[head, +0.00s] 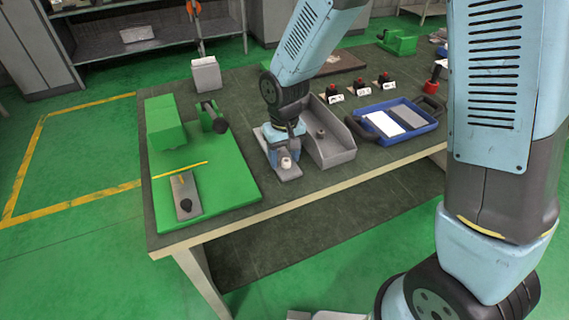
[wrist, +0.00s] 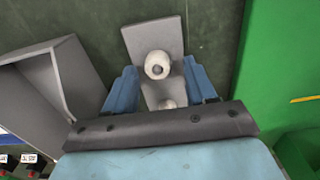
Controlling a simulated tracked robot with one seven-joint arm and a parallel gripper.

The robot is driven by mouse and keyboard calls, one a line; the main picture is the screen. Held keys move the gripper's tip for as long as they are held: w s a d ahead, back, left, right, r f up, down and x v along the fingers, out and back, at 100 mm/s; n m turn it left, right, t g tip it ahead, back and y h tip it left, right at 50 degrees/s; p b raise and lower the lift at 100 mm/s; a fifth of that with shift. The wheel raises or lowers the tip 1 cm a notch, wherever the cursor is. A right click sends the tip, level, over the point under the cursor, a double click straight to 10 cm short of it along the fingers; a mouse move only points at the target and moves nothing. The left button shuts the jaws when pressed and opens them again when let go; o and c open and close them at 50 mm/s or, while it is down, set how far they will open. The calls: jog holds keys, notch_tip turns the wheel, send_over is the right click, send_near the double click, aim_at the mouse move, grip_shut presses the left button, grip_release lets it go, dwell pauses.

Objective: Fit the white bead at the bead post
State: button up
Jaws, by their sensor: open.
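A white bead (wrist: 157,65) with a dark centre shows over a grey plate (wrist: 150,36) in the wrist view. It also shows in the head view (head: 286,163), just below my gripper (head: 285,150). My gripper is open, and its two blue fingers in the wrist view (wrist: 160,84) stand on either side of the plate, slightly nearer the camera than the bead. A second pale piece (wrist: 168,104) lies nearer my palm and is partly hidden by it. I cannot tell whether the bead sits on a post or beside one.
A grey open bin (head: 335,148) stands close on the right of my gripper. A green board (head: 228,192) with a grey block (head: 184,197) and a yellow rod lies to the left. A blue tray (head: 402,120) is further right.

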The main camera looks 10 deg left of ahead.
jog(key=shift+c, duration=0.4)
grip_shut()
jog(key=shift+r, duration=0.1)
